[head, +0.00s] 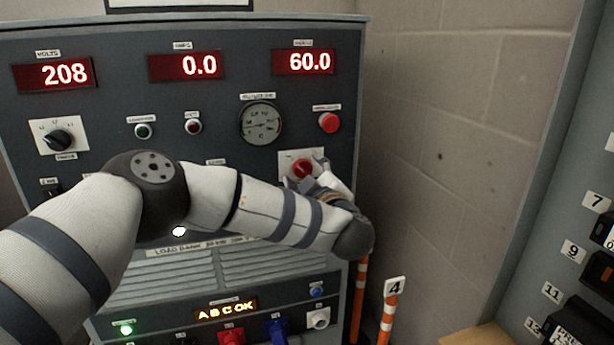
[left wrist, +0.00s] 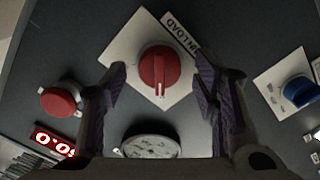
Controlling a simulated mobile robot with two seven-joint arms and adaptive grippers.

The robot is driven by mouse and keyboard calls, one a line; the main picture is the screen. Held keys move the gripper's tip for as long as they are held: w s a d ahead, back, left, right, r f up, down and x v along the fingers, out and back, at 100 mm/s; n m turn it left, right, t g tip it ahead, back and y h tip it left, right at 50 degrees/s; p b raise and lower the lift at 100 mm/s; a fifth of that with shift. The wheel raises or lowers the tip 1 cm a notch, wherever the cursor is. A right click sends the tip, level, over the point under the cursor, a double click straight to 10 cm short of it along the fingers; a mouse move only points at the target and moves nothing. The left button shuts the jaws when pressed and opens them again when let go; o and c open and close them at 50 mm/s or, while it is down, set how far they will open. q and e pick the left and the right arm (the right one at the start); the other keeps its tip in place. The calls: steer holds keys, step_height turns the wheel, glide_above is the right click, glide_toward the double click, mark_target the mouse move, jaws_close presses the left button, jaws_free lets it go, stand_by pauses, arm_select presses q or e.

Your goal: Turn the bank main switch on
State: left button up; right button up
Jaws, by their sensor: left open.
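The main switch is a red rotary knob (head: 302,169) on a white square plate, at the right of the load bank panel (head: 225,100). In the left wrist view the red knob (left wrist: 160,72) faces me, and its white line points down in the picture toward the round gauge (left wrist: 151,146). A label beside the plate reads "LOAD" in part. My left gripper (head: 318,172) is at the knob, partly hidden by my wrist. In the wrist view its two fingers stand apart on either side of the knob, with visible gaps and nothing held. My right gripper is out of view.
A red button (head: 329,122) sits above the knob. Lit displays (head: 303,62) read 208, 0.0 and 60.0. A blue knob (left wrist: 299,92) is right in the wrist view. Orange-striped posts (head: 389,310) stand lower right. A numbered rack (head: 575,250) is at the far right.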

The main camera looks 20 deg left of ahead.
arm_select(q)
steer(key=shift+c, duration=0.6)
steer(key=c, duration=1.1)
steer(key=shift+o, duration=0.2)
